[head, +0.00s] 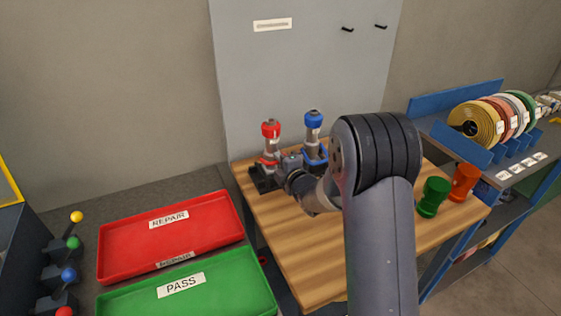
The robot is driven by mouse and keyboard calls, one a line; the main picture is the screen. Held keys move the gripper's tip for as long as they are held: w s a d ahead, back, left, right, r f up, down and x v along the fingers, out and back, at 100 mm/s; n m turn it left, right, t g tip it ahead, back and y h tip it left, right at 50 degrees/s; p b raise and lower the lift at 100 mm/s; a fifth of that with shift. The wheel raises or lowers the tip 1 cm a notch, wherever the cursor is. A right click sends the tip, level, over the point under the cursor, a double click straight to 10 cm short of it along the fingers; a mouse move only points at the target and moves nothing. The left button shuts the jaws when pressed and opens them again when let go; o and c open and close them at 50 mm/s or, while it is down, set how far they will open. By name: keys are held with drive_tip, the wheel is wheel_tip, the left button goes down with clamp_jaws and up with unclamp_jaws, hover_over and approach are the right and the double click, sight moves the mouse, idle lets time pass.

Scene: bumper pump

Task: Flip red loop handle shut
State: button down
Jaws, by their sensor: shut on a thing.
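A red-topped pump (271,130) stands upright on a dark base (262,180) at the back left corner of the wooden table. Its red loop handle (267,163) shows low on its front, partly hidden by my gripper. My gripper (281,166) is at the handle and looks shut on it, though the fingertips are too small and covered to see clearly. The handle's exact angle cannot be told. A blue-topped pump (313,122) with a blue loop handle (318,157) stands just right of the red one, partly behind my wrist.
A red REPAIR tray (205,210) and a green PASS tray (230,264) lie at the left. Green (433,197) and orange (464,182) pieces stand on the wooden table (285,240) at the right. A grey panel (300,75) rises behind. The table's front left is clear.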

drive_tip(key=shift+r, duration=0.15)
drive_tip(key=c, duration=1.6)
unclamp_jaws()
drive_tip(key=b+v, duration=0.2)
drive_tip(key=v, duration=0.8)
drive_tip(key=shift+s+r+b, duration=0.3)
